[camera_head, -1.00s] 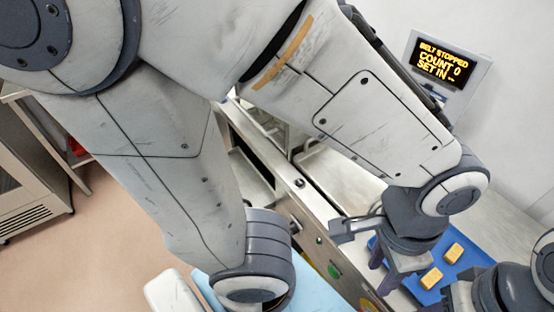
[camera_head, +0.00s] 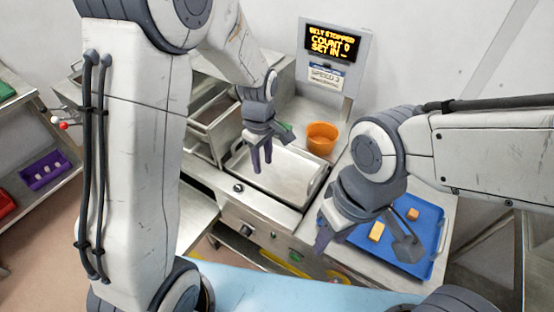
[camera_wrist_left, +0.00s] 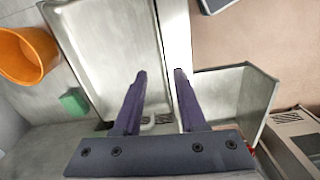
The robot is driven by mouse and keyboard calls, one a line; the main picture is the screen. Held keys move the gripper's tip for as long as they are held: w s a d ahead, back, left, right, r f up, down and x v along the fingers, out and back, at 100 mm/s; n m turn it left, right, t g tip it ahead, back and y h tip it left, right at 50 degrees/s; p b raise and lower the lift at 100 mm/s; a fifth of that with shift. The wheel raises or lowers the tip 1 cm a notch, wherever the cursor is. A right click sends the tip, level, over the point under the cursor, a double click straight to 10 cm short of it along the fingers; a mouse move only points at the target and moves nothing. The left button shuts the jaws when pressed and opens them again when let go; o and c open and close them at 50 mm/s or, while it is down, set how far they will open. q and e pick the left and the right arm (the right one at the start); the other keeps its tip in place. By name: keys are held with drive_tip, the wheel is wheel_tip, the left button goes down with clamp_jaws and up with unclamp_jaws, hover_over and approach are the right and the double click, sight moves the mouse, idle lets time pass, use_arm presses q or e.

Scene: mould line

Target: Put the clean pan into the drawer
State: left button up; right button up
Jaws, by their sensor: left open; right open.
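A shallow grey metal pan (camera_head: 285,172) lies on the counter in the middle of the head view; its inside looks bare and clean. It also fills the upper middle of the left wrist view (camera_wrist_left: 112,45). My left gripper (camera_head: 262,162) is open and empty, pointing down over the pan's left end. In the left wrist view its fingers (camera_wrist_left: 160,75) are apart near the pan's rim; contact cannot be told. An open metal drawer-like box (camera_wrist_left: 258,105) stands out at the right there. My right gripper (camera_head: 340,228) is open and empty by the blue tray.
A blue tray (camera_head: 437,262) with yellow-orange blocks (camera_head: 376,231) lies on the right. An orange bowl (camera_head: 322,137) and a small green block (camera_wrist_left: 73,100) are behind the pan. A shelf with a purple bin (camera_head: 45,170) stands at far left.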

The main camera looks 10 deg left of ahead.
use_arm(q)
drive_tip(key=n+p, duration=0.1)
hover_over(260, 186)
drive_tip(key=f, duration=0.5)
drive_tip(key=shift+w+d+f, duration=0.15)
drive_tip(key=shift+w+f, duration=0.2)
drive_tip(key=f+p, duration=0.2)
drive_tip(key=f, duration=0.2)
drive_tip(key=shift+s+f, duration=0.15)
drive_tip(key=shift+s, duration=0.05)
drive_tip(key=shift+f, duration=0.65)
clamp_jaws()
drive_tip(key=shift+w+r, duration=0.1)
